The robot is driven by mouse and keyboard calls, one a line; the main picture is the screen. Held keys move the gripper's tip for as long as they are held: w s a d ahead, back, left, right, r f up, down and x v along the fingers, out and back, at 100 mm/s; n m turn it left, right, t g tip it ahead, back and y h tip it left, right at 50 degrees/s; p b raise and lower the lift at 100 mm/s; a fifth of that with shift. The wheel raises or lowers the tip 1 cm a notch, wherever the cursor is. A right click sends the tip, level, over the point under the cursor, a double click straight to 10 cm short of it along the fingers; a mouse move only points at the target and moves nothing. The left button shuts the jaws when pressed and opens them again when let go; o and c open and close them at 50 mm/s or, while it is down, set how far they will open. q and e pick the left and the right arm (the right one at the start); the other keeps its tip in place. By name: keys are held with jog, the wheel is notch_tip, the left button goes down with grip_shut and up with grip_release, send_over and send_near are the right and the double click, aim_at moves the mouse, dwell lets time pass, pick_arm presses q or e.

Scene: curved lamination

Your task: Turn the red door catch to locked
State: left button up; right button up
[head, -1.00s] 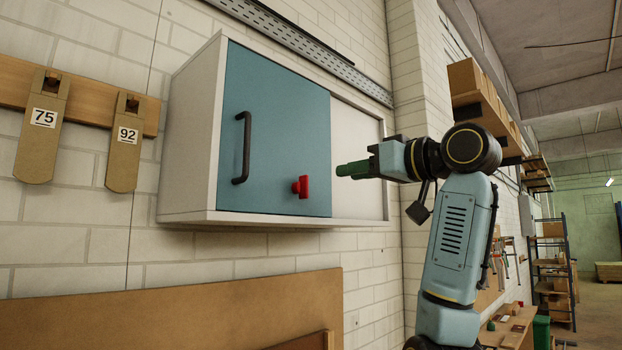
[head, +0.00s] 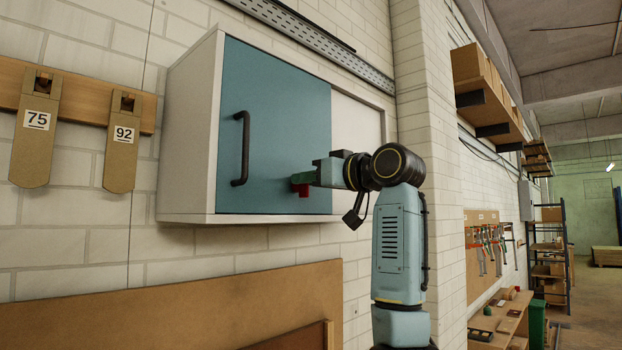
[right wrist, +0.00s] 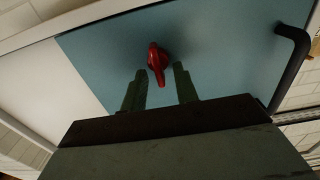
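The red door catch (head: 303,189) is on the lower right of the blue cabinet door (head: 275,120), mostly hidden behind my right gripper in the head view. In the right wrist view the red catch (right wrist: 157,62) shows whole, its narrow lever pointing toward my gripper. My right gripper (head: 303,178) is at the catch. Its two green fingers (right wrist: 160,85) are apart, one on each side of the lever's end, with visible gaps. I cannot tell whether either finger touches it. My left gripper is not in view.
A black handle (head: 241,148) stands out from the door left of the catch; it also shows in the right wrist view (right wrist: 291,62). A wooden board (head: 180,310) is below the cabinet. Tags numbered 75 (head: 34,130) and 92 (head: 122,145) hang at left.

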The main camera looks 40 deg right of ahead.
grip_shut()
jog(key=shift+m, duration=0.4)
jog(key=m+b, duration=0.1)
jog(key=m, duration=1)
jog(key=d+f+m+b, duration=0.1)
jog(key=m, duration=0.5)
jog(key=shift+d+b, duration=0.1)
jog(key=shift+b, duration=0.25)
jog(key=shift+f, duration=0.1)
